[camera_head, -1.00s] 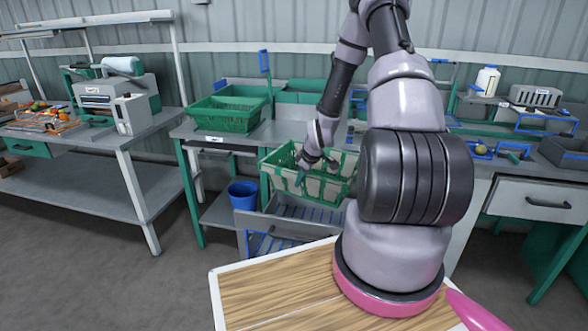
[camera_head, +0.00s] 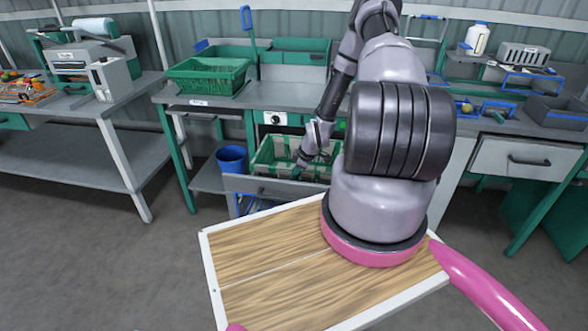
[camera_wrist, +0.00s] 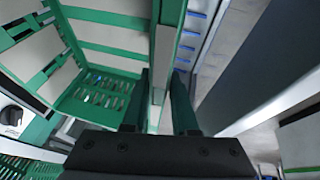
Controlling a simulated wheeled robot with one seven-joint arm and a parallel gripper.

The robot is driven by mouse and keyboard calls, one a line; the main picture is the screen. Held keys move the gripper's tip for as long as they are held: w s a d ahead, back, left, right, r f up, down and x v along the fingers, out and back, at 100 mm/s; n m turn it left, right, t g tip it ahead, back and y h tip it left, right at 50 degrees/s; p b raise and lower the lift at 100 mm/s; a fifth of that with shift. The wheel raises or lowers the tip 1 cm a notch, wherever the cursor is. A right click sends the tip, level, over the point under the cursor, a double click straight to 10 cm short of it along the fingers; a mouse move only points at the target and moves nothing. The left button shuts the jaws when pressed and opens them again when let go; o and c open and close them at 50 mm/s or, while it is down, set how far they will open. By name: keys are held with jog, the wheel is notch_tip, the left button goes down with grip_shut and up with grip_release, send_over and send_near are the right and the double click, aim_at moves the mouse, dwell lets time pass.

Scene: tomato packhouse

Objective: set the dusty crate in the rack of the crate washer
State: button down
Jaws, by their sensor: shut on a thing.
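The dusty crate (camera_head: 263,158) is green with dull greyish panels. In the head view it is upright in line with the pulled-out rack of the crate washer (camera_head: 273,118), behind the rack's grey front (camera_head: 262,187). Its lower part is hidden there, so I cannot tell whether it rests on the rack. My gripper (camera_head: 299,171) is shut on the crate's near right side. In the wrist view the crate (camera_wrist: 105,30) fills the upper left, with its wall between my two fingers (camera_wrist: 160,105). Blue slats of the rack (camera_wrist: 190,30) show to the right of that wall.
A blue bucket (camera_head: 232,158) stands just left of the washer. A clean-looking green crate (camera_head: 208,75) sits on the counter above. A grey bench (camera_head: 85,105) is on the left. A white drawer (camera_head: 525,158) is on the right. The floor at left front is clear.

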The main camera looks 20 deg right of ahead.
notch_tip(320, 180, down, 12)
jog(key=shift+f, duration=0.15)
dwell(0.8)
jog(key=shift+f, duration=0.55)
dwell(1.0)
jog(key=c, duration=0.6)
grip_release()
jog(key=shift+f, duration=0.1)
jog(key=c, duration=0.3)
jog(key=shift+r, duration=7.6)
jog(key=shift+w+r, duration=0.1)
